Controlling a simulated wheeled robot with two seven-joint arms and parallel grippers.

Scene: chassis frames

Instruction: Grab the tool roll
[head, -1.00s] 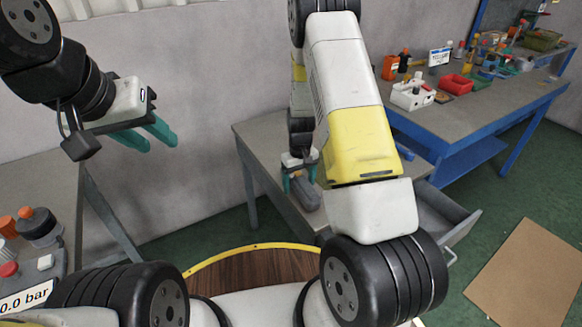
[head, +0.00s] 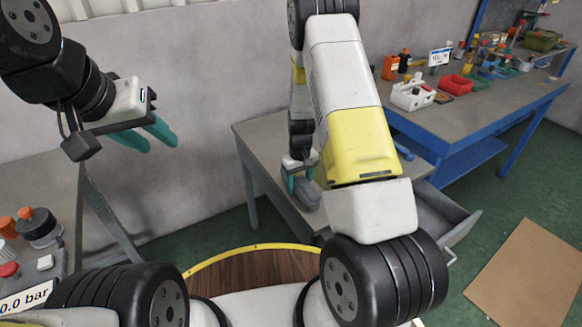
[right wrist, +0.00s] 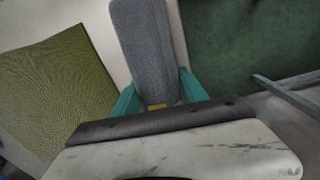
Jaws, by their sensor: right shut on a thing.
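The tool roll (head: 307,194) is a long grey cloth bundle at the grey table on the far side of my right arm. My right gripper (head: 301,182) has its teal fingers shut on it, one on each side. In the right wrist view the roll (right wrist: 145,48) runs up between the fingers (right wrist: 158,92), with a small ochre patch near its lower end. I cannot tell whether the roll touches the tabletop. My left gripper (head: 146,136) is open and empty in the air at the left.
The grey table (head: 262,135) has an open drawer (head: 440,215) at its right. A blue-framed bench (head: 455,110) with bins and bottles stands behind. A brown sheet (head: 530,275) lies on the green floor.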

